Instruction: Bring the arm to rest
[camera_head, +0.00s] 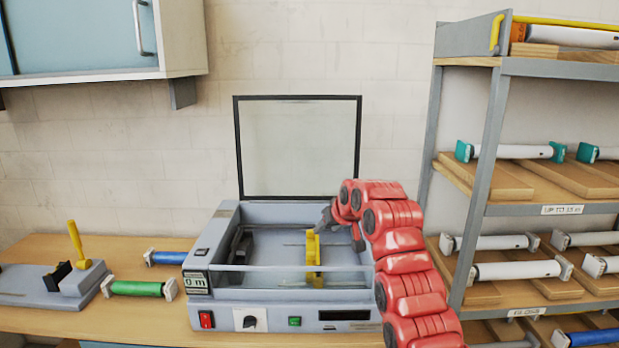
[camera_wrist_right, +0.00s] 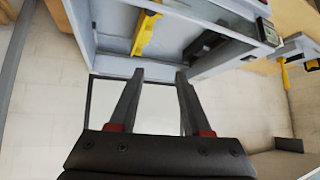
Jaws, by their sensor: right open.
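The yellow part (camera_wrist_right: 145,33) shows beyond the fingertips there. The laminator's framed lid (camera_head: 300,148) stands upright behind. My left gripper is not in view.
A shelf rack (camera_head: 487,140) with several white rolls stands close to the right of my arm. A green roll (camera_head: 138,288) and a blue roll (camera_head: 166,258) lie on the table left of the laminator, near a grey stand (camera_head: 30,285). A wall cabinet (camera_head: 100,35) hangs upper left.

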